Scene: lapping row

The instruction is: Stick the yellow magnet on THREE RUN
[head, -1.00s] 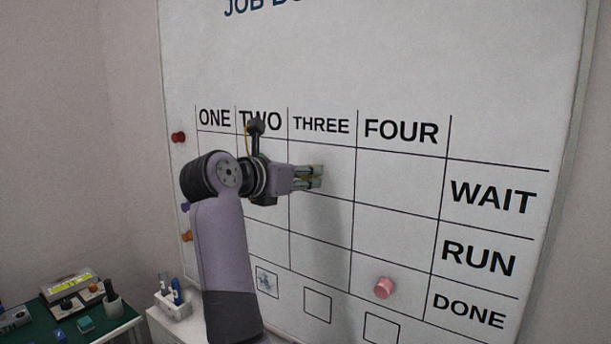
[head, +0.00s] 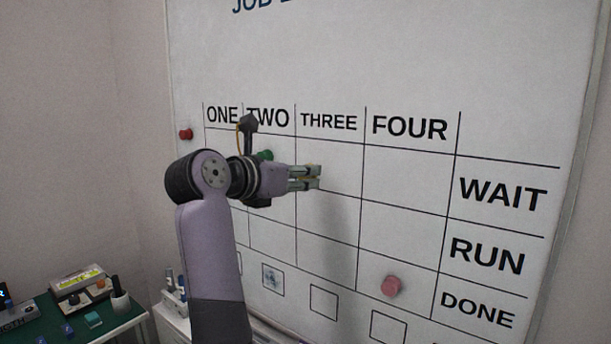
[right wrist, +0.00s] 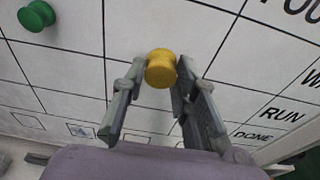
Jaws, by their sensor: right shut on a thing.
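The yellow magnet (right wrist: 160,68) is a round knob between the fingertips of my right gripper (right wrist: 158,82) in the right wrist view. My right gripper (head: 317,178) is shut on it, and only a hint of yellow shows between the tips in the head view. There the tips overlap the THREE column's WAIT row, in front of the whiteboard (head: 400,60). I cannot tell whether the magnet touches the board. The THREE RUN cell (head: 335,217) is bare where it shows, just below the tips. My left gripper is not in view.
A green magnet (head: 265,155) is in the TWO column, WAIT row, partly behind my arm. A pink magnet (head: 391,286) is in FOUR DONE. A red magnet (head: 186,134) is left of the grid. A green-topped bench (head: 115,322) stands lower left.

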